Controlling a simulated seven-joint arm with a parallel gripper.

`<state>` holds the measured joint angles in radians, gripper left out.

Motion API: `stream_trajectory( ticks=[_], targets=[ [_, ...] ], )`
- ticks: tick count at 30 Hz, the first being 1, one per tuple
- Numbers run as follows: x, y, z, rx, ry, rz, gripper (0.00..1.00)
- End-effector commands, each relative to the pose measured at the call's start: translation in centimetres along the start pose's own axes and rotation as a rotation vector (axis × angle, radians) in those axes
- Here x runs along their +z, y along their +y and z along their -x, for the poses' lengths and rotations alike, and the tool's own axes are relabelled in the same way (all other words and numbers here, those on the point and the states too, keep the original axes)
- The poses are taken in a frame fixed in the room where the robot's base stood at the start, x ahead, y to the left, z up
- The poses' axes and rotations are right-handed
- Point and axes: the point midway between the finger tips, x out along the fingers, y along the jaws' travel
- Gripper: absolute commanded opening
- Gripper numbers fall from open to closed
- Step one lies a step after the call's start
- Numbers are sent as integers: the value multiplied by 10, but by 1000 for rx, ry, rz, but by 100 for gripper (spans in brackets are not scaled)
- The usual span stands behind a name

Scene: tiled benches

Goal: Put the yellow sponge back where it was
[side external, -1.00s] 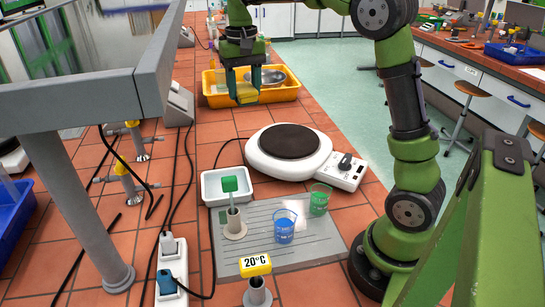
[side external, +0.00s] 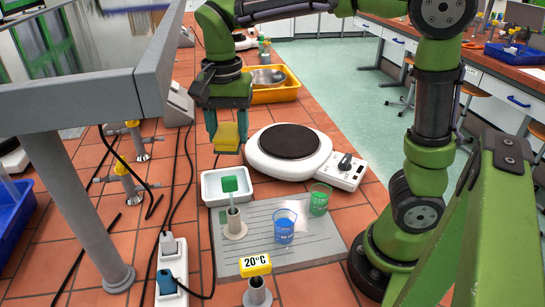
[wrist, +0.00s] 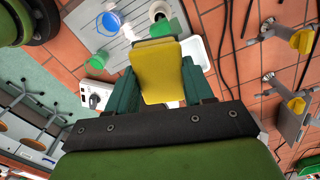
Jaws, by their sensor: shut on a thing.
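The yellow sponge (side external: 227,137) is held between the fingers of my gripper (side external: 228,128), in the air above the bench just behind the white tray. In the wrist view the sponge (wrist: 163,74) sits between the two green fingers of my gripper (wrist: 163,80). The small white tray (side external: 209,190) stands on the bench in front of and below the sponge; its visible floor looks empty, though the green block partly covers it. The yellow tub (side external: 276,96) with a metal bowl (side external: 266,76) is behind my gripper.
A white hotplate (side external: 262,165) is right of the tray. A grey board (side external: 270,255) carries a blue beaker (side external: 284,229), a green beaker (side external: 319,200) and a stand with a green block (side external: 230,184). Cables and gas taps (side external: 122,167) are at left.

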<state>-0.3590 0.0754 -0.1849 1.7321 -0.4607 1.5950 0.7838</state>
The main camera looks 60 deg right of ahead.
Motion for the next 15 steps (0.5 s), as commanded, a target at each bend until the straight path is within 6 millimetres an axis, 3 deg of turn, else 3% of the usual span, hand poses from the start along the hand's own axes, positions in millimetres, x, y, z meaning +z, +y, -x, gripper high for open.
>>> stream_trajectory(
  ticks=[3, 15],
  targets=[
    [29, 15, -15, -1, -1, -129, 8],
    [90, 49, -63, 3, 0, -372, 8]
  ],
)
